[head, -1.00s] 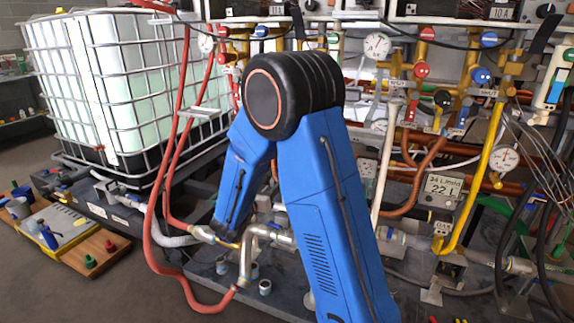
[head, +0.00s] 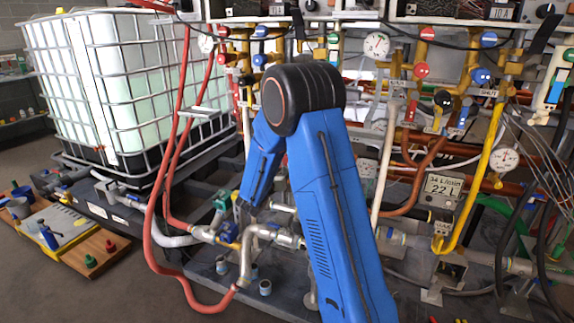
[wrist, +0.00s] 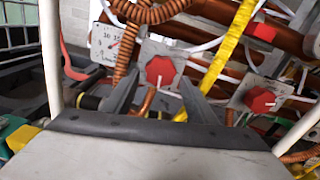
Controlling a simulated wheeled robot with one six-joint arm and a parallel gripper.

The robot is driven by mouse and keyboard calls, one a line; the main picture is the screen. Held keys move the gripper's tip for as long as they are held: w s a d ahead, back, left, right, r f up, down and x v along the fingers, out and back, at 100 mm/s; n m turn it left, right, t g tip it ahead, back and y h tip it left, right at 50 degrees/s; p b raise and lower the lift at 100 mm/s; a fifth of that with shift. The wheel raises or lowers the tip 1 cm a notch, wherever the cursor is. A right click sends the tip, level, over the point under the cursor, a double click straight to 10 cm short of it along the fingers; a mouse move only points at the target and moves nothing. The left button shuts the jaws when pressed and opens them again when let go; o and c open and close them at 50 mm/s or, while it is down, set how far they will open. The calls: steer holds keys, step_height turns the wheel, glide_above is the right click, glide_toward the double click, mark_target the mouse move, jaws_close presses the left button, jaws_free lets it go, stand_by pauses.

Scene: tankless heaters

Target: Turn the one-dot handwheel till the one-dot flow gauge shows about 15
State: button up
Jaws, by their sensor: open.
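In the wrist view, a red handwheel (wrist: 160,70) on a pale plate lies ahead, between the two dark fingers of my gripper (wrist: 160,87). The fingers are spread apart and nothing is seen held; contact with the wheel cannot be told. A second red handwheel (wrist: 261,101) on a similar plate is to the right, outside the fingers. In the head view my gripper is hidden behind my blue arm.
Copper coils (wrist: 158,12) and a yellow strap (wrist: 232,50) run close around the wheels. In the head view, red hoses (head: 172,150), a yellow pipe (head: 484,180) and a caged white tank (head: 120,85) surround my arm.

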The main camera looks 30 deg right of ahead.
steer(key=shift+x, duration=1.95)
steer(key=c, duration=0.8)
steer(key=shift+w+a+m, duration=0.1)
steer(key=shift+m, duration=8.6)
